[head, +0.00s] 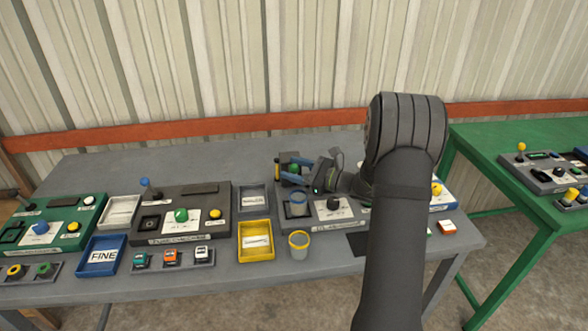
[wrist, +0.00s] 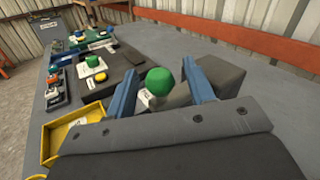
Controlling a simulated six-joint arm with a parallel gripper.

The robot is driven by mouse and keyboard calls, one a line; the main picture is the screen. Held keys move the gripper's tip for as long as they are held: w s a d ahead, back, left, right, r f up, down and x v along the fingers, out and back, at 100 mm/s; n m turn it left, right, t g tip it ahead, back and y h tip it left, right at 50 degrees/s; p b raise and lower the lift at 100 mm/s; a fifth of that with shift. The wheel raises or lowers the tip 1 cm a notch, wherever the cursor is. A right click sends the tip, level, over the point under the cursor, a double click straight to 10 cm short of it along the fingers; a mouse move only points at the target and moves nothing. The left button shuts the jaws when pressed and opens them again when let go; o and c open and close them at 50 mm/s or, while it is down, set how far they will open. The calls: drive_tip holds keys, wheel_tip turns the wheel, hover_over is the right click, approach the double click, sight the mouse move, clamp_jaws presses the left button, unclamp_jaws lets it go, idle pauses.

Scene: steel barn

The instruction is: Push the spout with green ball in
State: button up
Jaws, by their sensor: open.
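The green ball (wrist: 160,80) is in the wrist view, between the two blue fingers of my gripper (wrist: 162,69). Gaps show on both sides of the ball, so the fingers are open around it. The spout under the ball is mostly hidden by my gripper's body. In the head view my gripper (head: 284,172) is low over the back left of a dark grey machine (head: 345,216). The ball is hard to make out there among the fingers. A clear blue-rimmed cup (head: 298,206) stands at the machine's front left.
A yellow tray (head: 268,256) and a clear yellow-rimmed cup (head: 299,246) stand in front. Left is another dark machine (head: 160,200) with its own green knob (head: 181,215). A grey tray (head: 252,198) lies between the machines. The grey table (head: 110,165) is bare at back left.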

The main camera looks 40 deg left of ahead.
drive_tip(key=shift+a, duration=0.2)
drive_tip(key=shift+c, duration=0.4)
clamp_jaws()
drive_tip(key=shift+w+a, duration=1.15)
drive_tip(key=shift+w, duration=0.1)
drive_tip(key=shift+r, duration=0.1)
drive_tip(key=shift+o, duration=0.4)
unclamp_jaws()
drive_tip(key=w+d, duration=0.3)
drive_tip(key=d, duration=1.4)
drive_tip(key=shift+w, duration=0.2)
